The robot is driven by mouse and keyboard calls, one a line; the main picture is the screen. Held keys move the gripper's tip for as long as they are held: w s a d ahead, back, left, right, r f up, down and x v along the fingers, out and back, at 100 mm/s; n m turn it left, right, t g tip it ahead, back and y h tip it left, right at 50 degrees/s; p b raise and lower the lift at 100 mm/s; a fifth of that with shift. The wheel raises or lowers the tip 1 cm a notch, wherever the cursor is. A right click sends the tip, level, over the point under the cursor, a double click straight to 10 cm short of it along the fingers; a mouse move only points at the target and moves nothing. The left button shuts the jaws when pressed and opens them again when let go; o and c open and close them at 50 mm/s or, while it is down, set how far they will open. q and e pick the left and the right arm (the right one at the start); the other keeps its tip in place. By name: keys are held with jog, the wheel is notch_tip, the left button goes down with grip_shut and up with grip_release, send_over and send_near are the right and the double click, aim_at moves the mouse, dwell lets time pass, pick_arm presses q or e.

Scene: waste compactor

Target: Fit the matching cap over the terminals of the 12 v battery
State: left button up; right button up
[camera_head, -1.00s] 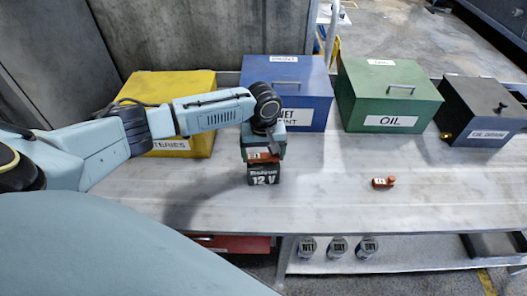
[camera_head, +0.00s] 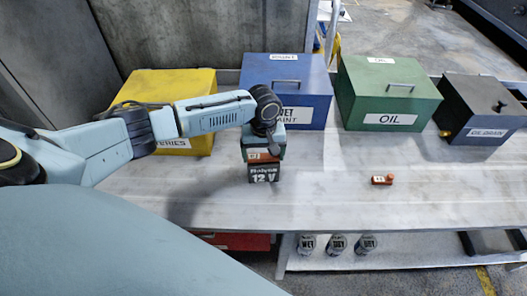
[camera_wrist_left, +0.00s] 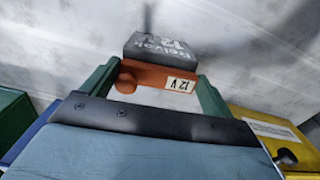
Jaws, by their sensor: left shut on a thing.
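The 12 V battery (camera_head: 264,174) stands upright on the bench, a dark block with white lettering. It also shows in the left wrist view (camera_wrist_left: 160,47). My left gripper (camera_head: 263,152) is above it, shut on an orange cap (camera_head: 258,157) with a "12 V" label. In the left wrist view the cap (camera_wrist_left: 150,76) sits between the green fingers, right against the battery's edge in the picture. I cannot tell whether it is seated; the terminals are hidden. A second orange cap (camera_head: 382,180) lies loose on the bench to the right. My right gripper is out of view.
A yellow box (camera_head: 190,84), a blue paint box (camera_head: 310,68), a green oil box (camera_head: 390,80) and a dark oil drain box (camera_head: 480,105) line the back of the bench (camera_head: 330,205). Several cans (camera_head: 337,244) stand on the shelf below. The bench front is clear.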

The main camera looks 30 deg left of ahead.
pick_arm(q)
jog(key=shift+f+p, duration=0.15)
jog(key=shift+p, duration=0.25)
dwell(0.6)
jog(key=o, duration=0.8)
jog(key=shift+c, duration=0.2)
notch_tip(320, 180, up, 2)
jog(key=p, duration=0.3)
jog(key=shift+r, duration=0.25)
jog(key=shift+r+p, duration=1.1)
jog(key=shift+r, duration=1.15)
jog(key=shift+d, duration=0.1)
